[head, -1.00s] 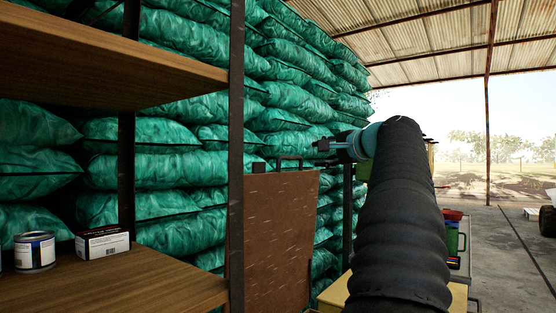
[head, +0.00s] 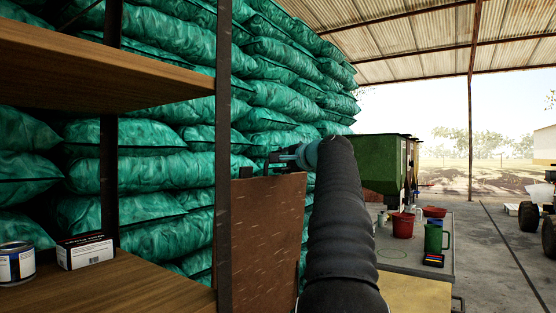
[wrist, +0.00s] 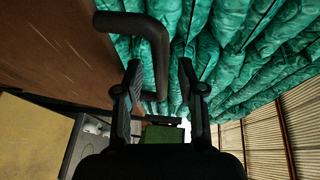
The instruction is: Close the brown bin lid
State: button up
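The brown bin lid (head: 262,240) stands raised and nearly upright in the head view, right of the shelf post. It also fills the upper left of the wrist view (wrist: 50,55). A dark bar handle (wrist: 160,45) sticks out from the lid. My gripper (head: 276,160) is at the lid's top edge, by the handle. My arm hides part of the yellow bin body (head: 420,295).
A wooden shelf (head: 110,285) with a can (head: 16,264) and a small box (head: 85,250) stands at the left. Green sacks (head: 150,170) are stacked behind.

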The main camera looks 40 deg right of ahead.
jog(key=shift+w, duration=0.55)
grip_shut()
jog(key=shift+s+f, duration=0.1)
